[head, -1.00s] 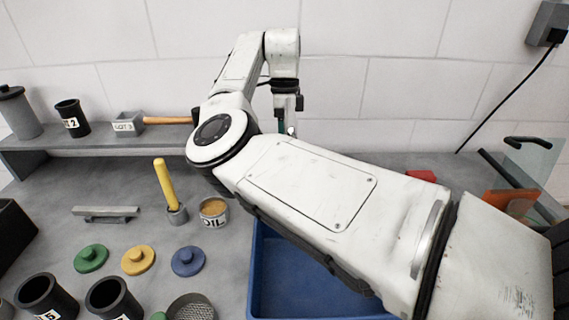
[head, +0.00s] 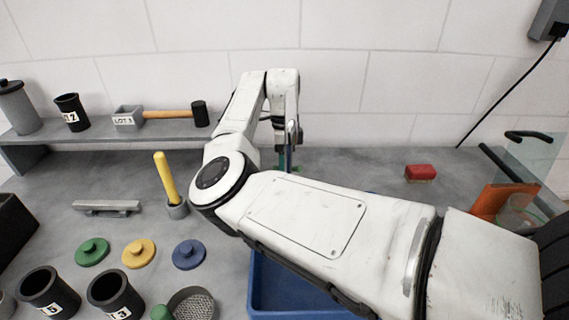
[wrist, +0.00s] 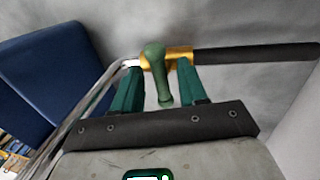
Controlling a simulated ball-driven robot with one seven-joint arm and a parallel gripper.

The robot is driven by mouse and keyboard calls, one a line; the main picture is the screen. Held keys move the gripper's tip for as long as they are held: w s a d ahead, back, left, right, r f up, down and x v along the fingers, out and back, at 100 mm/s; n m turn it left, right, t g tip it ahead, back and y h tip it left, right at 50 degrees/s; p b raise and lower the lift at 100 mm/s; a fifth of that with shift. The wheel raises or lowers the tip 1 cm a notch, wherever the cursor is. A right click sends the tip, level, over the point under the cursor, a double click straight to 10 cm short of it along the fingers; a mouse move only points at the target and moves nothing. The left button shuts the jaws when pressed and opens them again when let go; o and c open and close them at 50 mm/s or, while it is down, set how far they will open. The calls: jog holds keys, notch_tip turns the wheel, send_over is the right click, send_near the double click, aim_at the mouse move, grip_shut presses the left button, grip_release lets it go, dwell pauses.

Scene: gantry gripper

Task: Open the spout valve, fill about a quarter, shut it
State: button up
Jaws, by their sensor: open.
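In the wrist view a green valve lever (wrist: 157,72) sits on a brass valve body (wrist: 180,54). A dark bar or pipe (wrist: 260,53) runs from the brass to the right, and a bright metal tube (wrist: 100,88) curves down on the left. My gripper (wrist: 160,80) is open, with one green finger on each side of the lever; gaps show on both sides. In the head view my gripper (head: 287,160) is low behind my arm near the back wall, and the valve is mostly hidden there. I cannot make out a vessel under the spout.
A blue tray (head: 262,285) lies partly under my arm. A red block (head: 420,173) is at the back right. Dark cups (head: 48,292), coloured lids (head: 138,253) and a yellow-handled tool (head: 165,178) stand on the left. A hammer (head: 170,114) lies on the shelf (head: 60,138).

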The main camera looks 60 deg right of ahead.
grip_shut()
jog(key=shift+r+n+p, duration=0.1)
jog(key=shift+n+p, duration=0.2)
jog(key=shift+p, duration=0.15)
jog(key=n+p, duration=0.2)
jog(key=p, duration=0.1)
jog(key=shift+a+r+n+g, duration=0.1)
jog(key=shift+r+n+g, duration=0.1)
jog(key=shift+n+g, duration=0.2)
jog(key=n+p, duration=0.3)
jog(key=n+h+p, duration=0.1)
jog(key=n+p, duration=0.2)
jog(key=shift+s+a+g+h, duration=0.15)
jog(key=shift+s+g+h, duration=0.05)
jog(key=shift+g+h, duration=0.1)
jog(key=n+p, duration=0.3)
jog(key=n, duration=0.1)
jog(key=shift+s+f+n+h, duration=0.1)
jog(key=shift+f+n+h, duration=0.05)
jog(key=shift+n+h, duration=0.25)
jog(key=shift+s+f+n+h+p, duration=0.1)
jog(key=shift+n+h+p, duration=0.25)
jog(key=shift+n, duration=1.55)
grip_release()
